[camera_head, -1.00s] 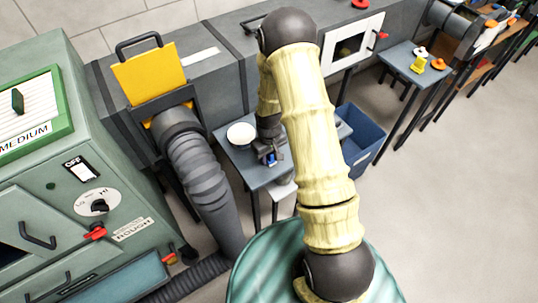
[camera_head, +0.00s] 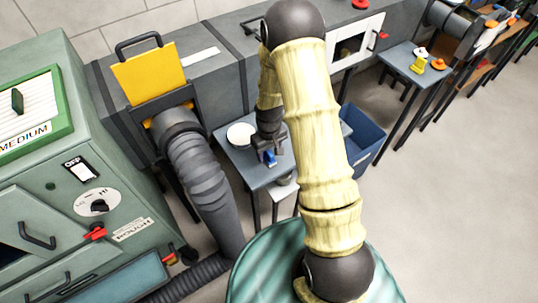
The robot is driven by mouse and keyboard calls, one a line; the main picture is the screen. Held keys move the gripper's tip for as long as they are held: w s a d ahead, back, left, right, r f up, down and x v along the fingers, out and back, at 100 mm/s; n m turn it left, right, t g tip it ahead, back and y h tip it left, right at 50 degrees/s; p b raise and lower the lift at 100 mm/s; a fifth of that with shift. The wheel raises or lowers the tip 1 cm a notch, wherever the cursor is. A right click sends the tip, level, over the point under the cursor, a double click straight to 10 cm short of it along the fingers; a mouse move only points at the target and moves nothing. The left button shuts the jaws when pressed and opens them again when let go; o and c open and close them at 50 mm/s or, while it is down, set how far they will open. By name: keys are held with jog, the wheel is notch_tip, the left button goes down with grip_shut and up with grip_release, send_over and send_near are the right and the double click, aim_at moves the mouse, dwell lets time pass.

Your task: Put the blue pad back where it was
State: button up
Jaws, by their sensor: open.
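A small blue pad (camera_head: 271,157) shows at the tips of my gripper (camera_head: 269,158), over the small grey table (camera_head: 254,175). My gripper points down at the tabletop and its jaws are open. The pad sits at or between the fingertips; I cannot tell whether it touches them. A round white dish (camera_head: 240,134) stands on the same table, just left of my gripper. My arm hides the right part of the table.
A grey-green cabinet (camera_head: 60,190) with knobs stands at left. A thick grey hose (camera_head: 200,175) runs down left of the table. A blue bin (camera_head: 365,138) is at right of the table. A second table (camera_head: 410,68) holds yellow and orange items. Open floor lies at right.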

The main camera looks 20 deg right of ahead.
aim_at(269, 152)
notch_tip(269, 152, up, 9)
jog(key=shift+r, duration=0.15)
dwell(0.6)
jog(key=s+r+m+t, duration=0.2)
jog(key=s+r+m, duration=0.1)
jog(key=s+r, duration=0.9)
jog(key=shift+s+m+t, duration=0.3)
jog(key=shift+s, duration=0.85)
jog(key=shift+r, duration=0.15)
